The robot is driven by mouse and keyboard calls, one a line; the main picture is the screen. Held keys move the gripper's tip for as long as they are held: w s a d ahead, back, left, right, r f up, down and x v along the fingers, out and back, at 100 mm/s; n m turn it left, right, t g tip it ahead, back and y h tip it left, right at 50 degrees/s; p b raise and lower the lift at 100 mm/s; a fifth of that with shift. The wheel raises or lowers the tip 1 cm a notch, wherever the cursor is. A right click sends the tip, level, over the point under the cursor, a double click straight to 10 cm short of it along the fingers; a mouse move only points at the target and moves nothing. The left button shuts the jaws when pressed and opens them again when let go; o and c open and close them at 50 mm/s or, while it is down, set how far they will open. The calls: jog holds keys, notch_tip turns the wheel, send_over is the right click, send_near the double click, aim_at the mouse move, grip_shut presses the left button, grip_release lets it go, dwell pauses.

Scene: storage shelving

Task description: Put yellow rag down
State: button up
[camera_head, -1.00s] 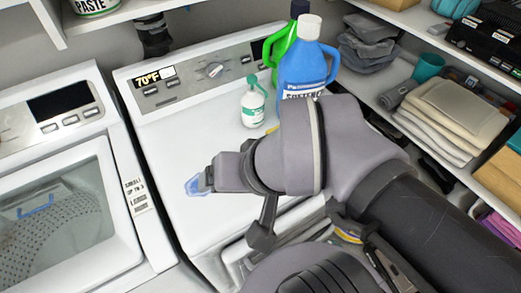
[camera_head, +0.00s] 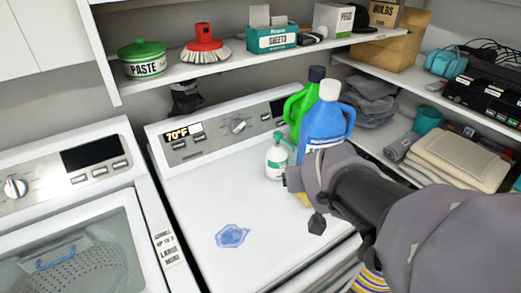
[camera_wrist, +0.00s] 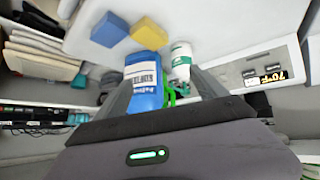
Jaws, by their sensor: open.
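In the wrist view, a yellow block-like piece (camera_wrist: 148,33) lies on the white machine top, beside a blue block-like piece (camera_wrist: 110,29). I cannot tell whether the yellow piece is a folded rag or a sponge. In the head view only a sliver of yellow (camera_head: 303,200) shows beside my wrist. My gripper (camera_wrist: 166,84) is open, with its fingers spread and nothing visibly held between them. Beyond the fingers stand the blue bottle (camera_wrist: 145,82) and the white pump bottle (camera_wrist: 181,64). In the head view my arm covers most of the gripper.
A blue flat patch (camera_head: 232,236) lies on the machine top (camera_head: 215,200). The blue bottle (camera_head: 324,125), a green bottle (camera_head: 298,108) and the white bottle (camera_head: 276,160) stand near its panel. Shelves (camera_head: 400,160) rise at the right.

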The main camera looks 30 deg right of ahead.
jog(key=d+f+n+t, duration=0.1)
jog(key=d+f+n, duration=0.15)
jog(key=d, duration=0.85)
jog(key=s+f+n+t+y, duration=0.1)
jog(key=f+y, duration=0.1)
jog(key=f, duration=0.1)
jog(key=s+a+f+n+t+y, duration=0.1)
jog(key=s+f+t+y, duration=0.1)
jog(key=f, duration=0.1)
jog(key=s+a+f+n+t+y, duration=0.1)
jog(key=s+f+y, duration=0.1)
jog(key=f, duration=0.1)
jog(key=shift+s+f+t, duration=0.2)
jog(key=shift+f+t, duration=0.15)
jog(key=shift+t, duration=0.05)
jog(key=b+x, duration=0.3)
jog(key=x, duration=0.6)
jog(key=shift+w, duration=0.25)
jog(key=b+x, duration=0.1)
jog(key=x, duration=0.2)
jog(key=b+x, duration=0.2)
jog(key=x, duration=0.1)
jog(key=shift+d, duration=0.25)
jog(key=shift+s, duration=0.1)
